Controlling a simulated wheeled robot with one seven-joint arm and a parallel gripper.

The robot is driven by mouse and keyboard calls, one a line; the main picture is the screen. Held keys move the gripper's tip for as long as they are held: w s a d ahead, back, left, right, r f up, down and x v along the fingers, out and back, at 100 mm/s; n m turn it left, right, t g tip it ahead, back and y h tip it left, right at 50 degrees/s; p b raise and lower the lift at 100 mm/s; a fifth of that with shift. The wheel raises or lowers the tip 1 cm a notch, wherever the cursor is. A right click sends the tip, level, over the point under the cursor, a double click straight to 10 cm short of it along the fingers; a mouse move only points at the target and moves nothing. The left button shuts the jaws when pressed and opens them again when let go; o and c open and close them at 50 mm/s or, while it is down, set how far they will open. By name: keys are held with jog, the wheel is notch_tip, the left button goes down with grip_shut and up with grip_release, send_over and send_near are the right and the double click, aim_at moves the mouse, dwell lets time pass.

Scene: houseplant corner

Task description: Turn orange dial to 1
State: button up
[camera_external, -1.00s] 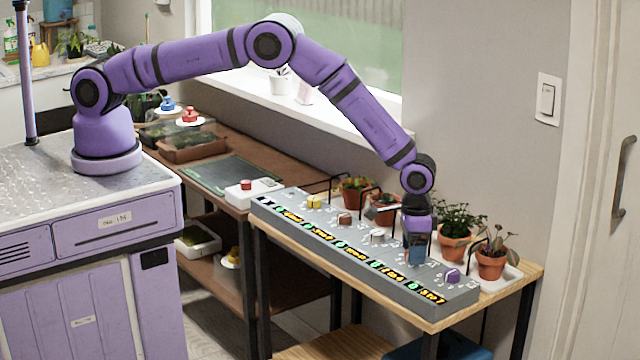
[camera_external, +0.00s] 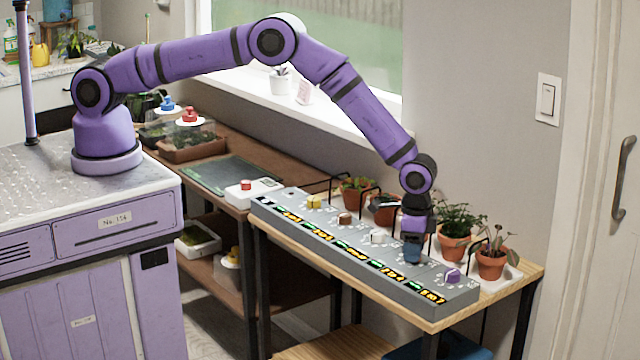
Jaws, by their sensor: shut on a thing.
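A long grey panel (camera_external: 360,262) lies on the wooden table with a row of dials and lit displays along its front. Its visible dials are yellow (camera_external: 313,201), brown (camera_external: 344,218), white (camera_external: 377,236) and purple (camera_external: 452,275). My gripper (camera_external: 412,254) points down at the panel between the white and purple dials, shut on the dial there. My fingers hide that dial, and no orange dial shows elsewhere on the panel. The setting of the gripped dial cannot be read. The display digits (camera_external: 392,276) are too small to read surely.
Potted plants (camera_external: 491,262) and black wire hoops (camera_external: 433,228) stand close behind the panel. A white box with a red button (camera_external: 246,185) sits left of it on the brown bench. The wall and window are behind. Space above the panel's left part is clear under my arm.

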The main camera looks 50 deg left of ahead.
jog(key=shift+m, duration=1.8)
jog(key=o, duration=0.9)
notch_tip(320, 180, up, 11)
jog(key=shift+f, duration=0.1)
